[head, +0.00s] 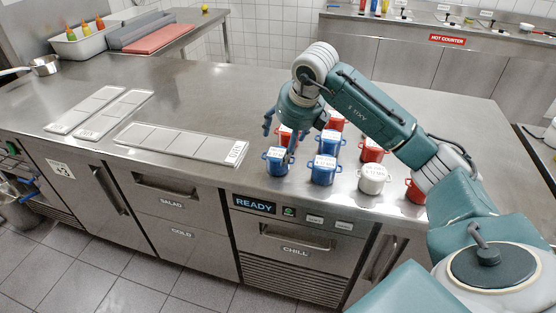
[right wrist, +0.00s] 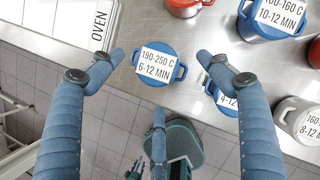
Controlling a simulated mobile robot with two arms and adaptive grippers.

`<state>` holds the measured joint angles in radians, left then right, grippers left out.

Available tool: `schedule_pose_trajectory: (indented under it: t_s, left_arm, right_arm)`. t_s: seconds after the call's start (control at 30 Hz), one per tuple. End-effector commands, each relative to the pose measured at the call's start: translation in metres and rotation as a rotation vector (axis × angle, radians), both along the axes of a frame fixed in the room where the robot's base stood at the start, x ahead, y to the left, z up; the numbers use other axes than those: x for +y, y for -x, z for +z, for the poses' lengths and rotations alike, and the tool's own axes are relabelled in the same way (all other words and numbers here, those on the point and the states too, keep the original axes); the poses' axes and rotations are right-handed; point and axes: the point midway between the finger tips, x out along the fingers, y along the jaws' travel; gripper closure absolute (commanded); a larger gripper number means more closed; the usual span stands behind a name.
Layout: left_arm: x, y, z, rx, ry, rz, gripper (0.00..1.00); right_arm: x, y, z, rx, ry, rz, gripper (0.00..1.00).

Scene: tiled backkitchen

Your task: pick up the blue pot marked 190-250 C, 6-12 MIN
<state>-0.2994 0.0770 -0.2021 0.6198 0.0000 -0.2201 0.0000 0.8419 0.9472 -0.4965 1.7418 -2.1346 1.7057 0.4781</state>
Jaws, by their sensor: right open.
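The blue pot marked 190-250 C, 6-12 MIN (right wrist: 153,75) stands upright on the steel counter, seen from above in the right wrist view. In the head view it is the front left pot (head: 275,168) of the group, near the counter's front edge. My right gripper (right wrist: 160,78) is open and empty above it, with fingers spread to its left, right and front side. No finger visibly touches the pot. In the head view the right gripper (head: 281,138) hangs down over this pot, one finger in front of part of it. My left gripper is not in view.
Close right stand a blue pot marked 4-12 (right wrist: 222,97), another blue pot (right wrist: 268,24) and a white pot (head: 372,184). Red pots (head: 371,152) stand behind and to the right. A flat panel marked OVEN (head: 185,142) lies left. The counter's middle back is clear.

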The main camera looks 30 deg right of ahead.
Motion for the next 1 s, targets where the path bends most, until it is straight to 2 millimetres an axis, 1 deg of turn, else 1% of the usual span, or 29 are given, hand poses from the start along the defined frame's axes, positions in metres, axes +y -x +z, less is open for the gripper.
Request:
schedule_pose_trajectory:
  t_s: [0.1,0.27,0.4,0.53,0.63,0.83,0.87,0.9,0.97,1.0]
  left_arm:
    - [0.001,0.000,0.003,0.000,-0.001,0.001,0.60]
    - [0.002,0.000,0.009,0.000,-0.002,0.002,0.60]
    - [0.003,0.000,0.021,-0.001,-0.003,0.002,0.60]
    - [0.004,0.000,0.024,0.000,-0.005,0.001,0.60]
    - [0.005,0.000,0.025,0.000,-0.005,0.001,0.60]
    - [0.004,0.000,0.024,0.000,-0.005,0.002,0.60]
    - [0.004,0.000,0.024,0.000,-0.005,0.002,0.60]
    - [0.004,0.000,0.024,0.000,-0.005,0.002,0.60]
    - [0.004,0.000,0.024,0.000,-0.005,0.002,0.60]
    - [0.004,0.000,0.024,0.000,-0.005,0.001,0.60]
  right_arm:
    - [0.000,-0.005,-0.012,0.001,-0.002,0.001,0.22]
    - [0.002,-0.009,-0.022,0.002,-0.002,0.003,0.22]
    - [0.006,-0.017,-0.040,0.004,-0.005,0.002,0.22]
    - [0.005,-0.024,-0.057,0.001,-0.003,0.002,0.22]
    - [0.005,-0.026,-0.064,-0.001,-0.002,0.002,0.22]
    - [0.004,-0.026,-0.065,-0.002,-0.002,0.003,0.22]
    - [0.004,-0.026,-0.065,-0.002,-0.002,0.003,0.24]
    - [0.004,-0.026,-0.065,-0.002,-0.002,0.003,0.32]
    - [0.004,-0.026,-0.064,-0.002,-0.002,0.003,0.44]
    - [0.004,-0.026,-0.064,-0.002,-0.002,0.003,0.52]
